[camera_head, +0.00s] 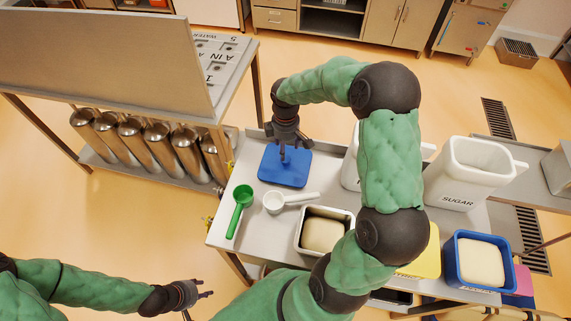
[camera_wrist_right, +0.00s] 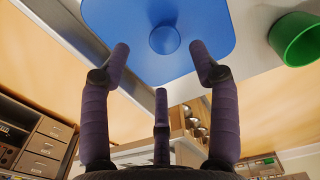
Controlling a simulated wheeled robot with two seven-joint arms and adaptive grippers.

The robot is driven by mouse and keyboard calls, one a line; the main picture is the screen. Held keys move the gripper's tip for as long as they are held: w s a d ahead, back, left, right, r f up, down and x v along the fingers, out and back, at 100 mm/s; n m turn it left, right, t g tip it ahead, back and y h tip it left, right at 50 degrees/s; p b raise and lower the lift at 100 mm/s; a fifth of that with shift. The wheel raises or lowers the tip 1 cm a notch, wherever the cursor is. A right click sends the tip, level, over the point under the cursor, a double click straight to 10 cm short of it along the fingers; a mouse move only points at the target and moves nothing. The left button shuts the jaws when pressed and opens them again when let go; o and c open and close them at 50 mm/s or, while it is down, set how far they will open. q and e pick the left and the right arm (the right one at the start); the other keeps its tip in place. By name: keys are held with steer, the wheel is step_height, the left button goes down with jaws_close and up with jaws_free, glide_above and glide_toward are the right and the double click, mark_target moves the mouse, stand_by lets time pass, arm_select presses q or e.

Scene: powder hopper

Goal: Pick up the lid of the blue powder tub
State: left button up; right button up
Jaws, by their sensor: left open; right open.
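The blue lid (camera_head: 285,170) lies flat on the table near its far left corner. In the right wrist view the lid (camera_wrist_right: 205,25) fills the top, with its round knob (camera_wrist_right: 164,40) between the fingertips. My right gripper (camera_head: 287,147) is open and above the lid, fingers pointing down around the knob; in the wrist view (camera_wrist_right: 161,62) its fingers are spread and look apart from the knob. The blue tub (camera_head: 459,270) stands open at the table's right front, with pale powder inside. My left gripper (camera_head: 203,291) is open and empty, off the table at lower left.
A green scoop (camera_head: 239,208) and a white scoop (camera_head: 276,203) lie just in front of the lid. A steel bin (camera_head: 309,246) of powder is nearer me. White bins, one marked SUGAR (camera_head: 468,172), stand right. A shelf unit (camera_head: 125,55) stands at left.

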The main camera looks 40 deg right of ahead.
mark_target(285, 163)
steer(key=shift+s+a+f+b, duration=0.15)
steer(key=shift+f+b, duration=0.25)
steer(key=shift+f, duration=1.2)
steer(key=shift+s+a+f+b, duration=0.15)
steer(key=shift+f+b, duration=0.2)
steer(key=shift+f, duration=1.2)
steer(key=shift+d, duration=0.1)
jaws_close()
